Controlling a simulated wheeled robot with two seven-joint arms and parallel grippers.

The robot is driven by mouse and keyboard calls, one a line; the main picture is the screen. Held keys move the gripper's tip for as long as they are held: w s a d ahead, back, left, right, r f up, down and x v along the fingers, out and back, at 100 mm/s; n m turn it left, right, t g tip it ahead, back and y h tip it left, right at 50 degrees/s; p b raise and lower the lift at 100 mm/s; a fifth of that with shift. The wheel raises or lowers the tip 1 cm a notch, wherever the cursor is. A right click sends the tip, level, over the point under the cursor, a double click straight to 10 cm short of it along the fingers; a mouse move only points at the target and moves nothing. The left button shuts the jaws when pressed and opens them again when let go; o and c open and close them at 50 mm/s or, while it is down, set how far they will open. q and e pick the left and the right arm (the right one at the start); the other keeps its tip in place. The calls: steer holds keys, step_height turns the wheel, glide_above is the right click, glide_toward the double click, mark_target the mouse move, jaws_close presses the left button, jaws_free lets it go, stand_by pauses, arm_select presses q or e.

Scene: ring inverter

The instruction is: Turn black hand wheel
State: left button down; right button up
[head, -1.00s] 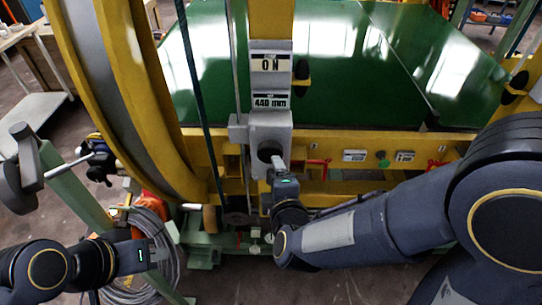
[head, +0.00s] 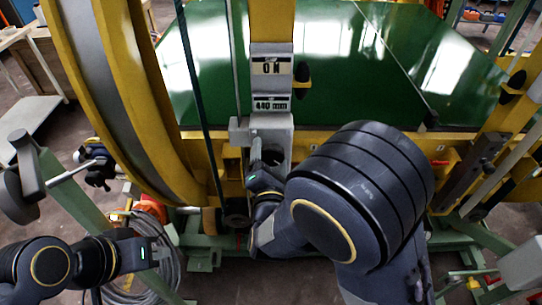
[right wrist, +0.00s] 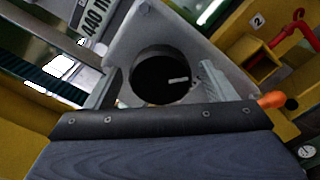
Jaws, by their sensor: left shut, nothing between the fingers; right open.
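The black hand wheel (right wrist: 160,76) shows in the right wrist view as a dark round disc with a small white mark, set in a grey housing (right wrist: 125,45). In the head view the dark wheel (head: 272,157) sits in the grey housing below the "440 mm" plate and is partly hidden by my right gripper. My right gripper (head: 256,146) is open, just in front of the wheel's left side; I cannot tell whether it touches. A grey finger (right wrist: 214,82) shows right of the wheel in the right wrist view. My left gripper (head: 160,253) is shut and empty, low at the left.
A large yellow ring (head: 130,120) stands left of the housing. A green bed (head: 350,60) lies behind. A coiled grey hose (head: 150,275) hangs near my left gripper. A black knob (head: 303,73) sticks out beside the "ON" plate. My right arm covers the yellow beam.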

steer(key=shift+w, duration=0.25)
steer(key=shift+c, duration=0.5)
steer(key=c, duration=0.9)
steer(key=shift+m, duration=0.3)
